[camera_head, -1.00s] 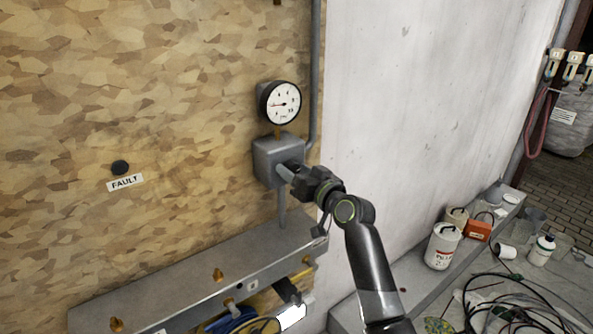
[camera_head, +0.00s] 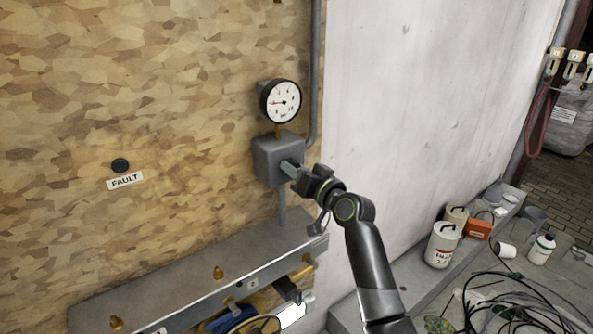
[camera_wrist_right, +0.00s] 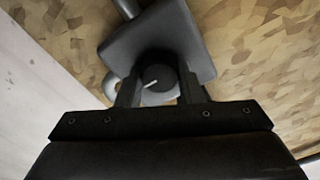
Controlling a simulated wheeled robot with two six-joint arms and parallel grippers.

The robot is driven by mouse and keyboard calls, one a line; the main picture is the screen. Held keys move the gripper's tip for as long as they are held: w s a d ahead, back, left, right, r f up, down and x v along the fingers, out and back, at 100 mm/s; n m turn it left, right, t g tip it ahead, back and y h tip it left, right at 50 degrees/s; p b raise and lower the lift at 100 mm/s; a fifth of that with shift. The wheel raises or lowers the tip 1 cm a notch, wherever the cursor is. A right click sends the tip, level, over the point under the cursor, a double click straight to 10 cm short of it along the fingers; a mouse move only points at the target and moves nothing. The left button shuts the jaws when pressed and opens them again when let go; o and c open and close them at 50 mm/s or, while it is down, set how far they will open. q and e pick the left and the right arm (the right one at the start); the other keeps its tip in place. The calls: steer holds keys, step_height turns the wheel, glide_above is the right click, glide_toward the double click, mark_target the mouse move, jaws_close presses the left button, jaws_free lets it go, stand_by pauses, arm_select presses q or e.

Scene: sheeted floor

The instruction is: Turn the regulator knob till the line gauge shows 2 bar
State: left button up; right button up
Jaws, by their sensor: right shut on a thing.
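The line gauge (camera_head: 280,102) is a round white dial with a black rim on the wooden board. Its needle points left; the numbers are too small to read. Below it is the grey regulator box (camera_head: 270,158). In the right wrist view the dark round regulator knob (camera_wrist_right: 158,79) has a white mark and sits in front of the box (camera_wrist_right: 190,32). My right gripper (camera_head: 292,168) reaches the box front from the right. It also shows in the wrist view (camera_wrist_right: 160,92), its two fingers on either side of the knob, shut on it. My left gripper is not in view.
A black button (camera_head: 120,165) with a FAULT label (camera_head: 125,180) is on the board at left. A grey shelf (camera_head: 190,275) with brass fittings juts out below the box. A grey pipe runs beside the gauge.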

steer(key=o, duration=1)
steer(key=shift+c, duration=0.2)
steer(key=b+v, duration=0.4)
steer(key=v, duration=1.3)
steer(key=shift+s+d, duration=0.15)
